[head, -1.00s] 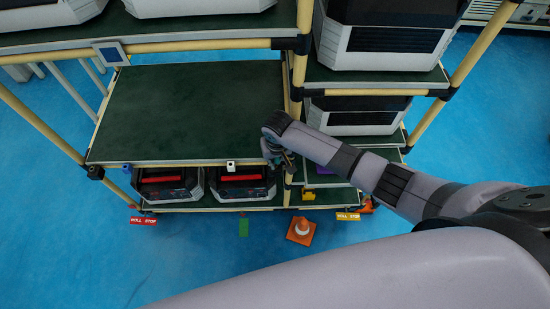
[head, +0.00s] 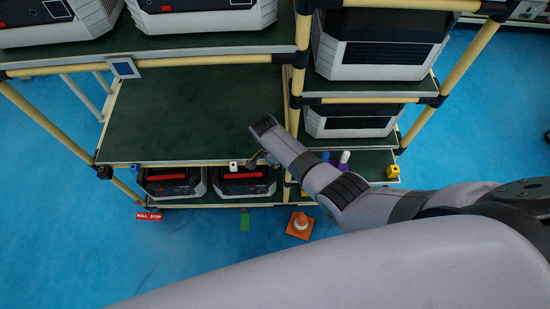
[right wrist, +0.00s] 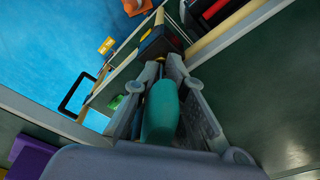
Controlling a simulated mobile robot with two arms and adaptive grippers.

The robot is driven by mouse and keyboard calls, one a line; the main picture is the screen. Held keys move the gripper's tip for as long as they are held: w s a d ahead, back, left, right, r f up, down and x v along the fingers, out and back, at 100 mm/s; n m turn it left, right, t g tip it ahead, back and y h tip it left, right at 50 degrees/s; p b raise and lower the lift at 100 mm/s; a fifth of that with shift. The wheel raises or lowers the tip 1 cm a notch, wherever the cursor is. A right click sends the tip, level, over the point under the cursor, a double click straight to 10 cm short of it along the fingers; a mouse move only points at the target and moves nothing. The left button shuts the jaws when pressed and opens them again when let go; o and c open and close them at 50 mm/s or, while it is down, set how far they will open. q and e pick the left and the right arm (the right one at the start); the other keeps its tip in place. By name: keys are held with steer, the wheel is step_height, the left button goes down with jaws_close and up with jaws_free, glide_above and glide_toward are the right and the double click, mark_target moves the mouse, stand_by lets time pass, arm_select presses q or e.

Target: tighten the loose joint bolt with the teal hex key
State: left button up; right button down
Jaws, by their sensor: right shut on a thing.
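My right gripper (head: 256,158) is at the front edge of the green middle shelf (head: 190,110), close to the right rack post. In the right wrist view the gripper (right wrist: 158,72) is shut on the teal hex key (right wrist: 160,112), whose rounded teal handle lies between the fingers. Its far end is hard to make out. Black pipe joints (head: 105,172) hold the rack's yellow pipes; I cannot tell which one has the loose bolt. My left gripper is not in view.
Machines with red handles (head: 243,180) fill the shelf below. An orange cone (head: 300,225) stands on the blue floor. A yellow block (head: 393,171) is on the lower right shelf.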

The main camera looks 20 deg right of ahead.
steer(key=c, duration=2.1)
jaws_free()
steer(key=shift+m, duration=0.3)
steer(key=o, duration=0.6)
